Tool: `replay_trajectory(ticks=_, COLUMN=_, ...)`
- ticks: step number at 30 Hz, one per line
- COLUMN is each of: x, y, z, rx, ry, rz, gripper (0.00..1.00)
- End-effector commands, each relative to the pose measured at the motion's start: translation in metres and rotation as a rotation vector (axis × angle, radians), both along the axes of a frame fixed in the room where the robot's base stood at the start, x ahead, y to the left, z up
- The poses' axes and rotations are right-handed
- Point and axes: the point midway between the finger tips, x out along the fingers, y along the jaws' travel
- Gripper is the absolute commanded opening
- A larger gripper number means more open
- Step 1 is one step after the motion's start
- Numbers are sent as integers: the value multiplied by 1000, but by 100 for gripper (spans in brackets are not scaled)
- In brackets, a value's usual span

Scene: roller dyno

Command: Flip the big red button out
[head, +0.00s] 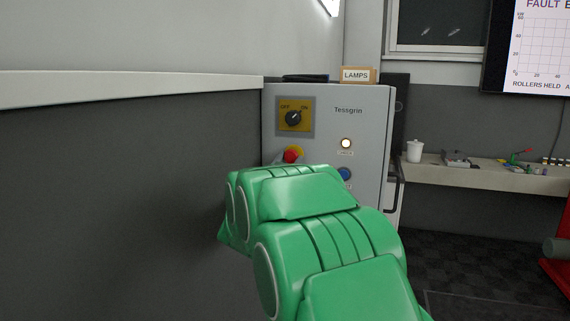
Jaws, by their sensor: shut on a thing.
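My green arm, reaching in from the lower right, hides most of the gripper and the lower edge of the button. I cannot see how far the button stands out from the panel.
Above the button is a black OFF/ON rotary switch (294,118) on a yellow plate. To the right are a lit white lamp (346,143) and a blue button (345,174). A dark wall (120,190) runs close on the left. A bench (480,178) stands at the right.

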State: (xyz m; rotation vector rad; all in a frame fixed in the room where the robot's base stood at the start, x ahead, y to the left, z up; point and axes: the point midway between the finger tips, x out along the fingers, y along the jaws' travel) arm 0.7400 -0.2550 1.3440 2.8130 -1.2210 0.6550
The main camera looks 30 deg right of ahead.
Motion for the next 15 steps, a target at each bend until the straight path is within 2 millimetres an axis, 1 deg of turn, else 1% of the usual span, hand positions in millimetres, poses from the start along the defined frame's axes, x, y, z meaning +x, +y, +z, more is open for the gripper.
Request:
replay_trajectory(ticks=1, x=0, y=7, z=0, rx=-3, ry=4, rz=10, gripper=0)
replay_trajectory(ticks=3, x=-4, y=11, z=0, rx=-4, ry=4, rz=11, gripper=0)
replay_trajectory(ticks=12, x=-5, y=13, z=1, rx=-6, ry=4, rz=11, gripper=0)
replay_trajectory(ticks=13, x=-5, y=13, z=1, rx=-6, ry=4, rz=11, gripper=50)
replay_trajectory(ticks=15, x=-5, y=13, z=1, rx=-5, ry=3, rz=11, gripper=61)
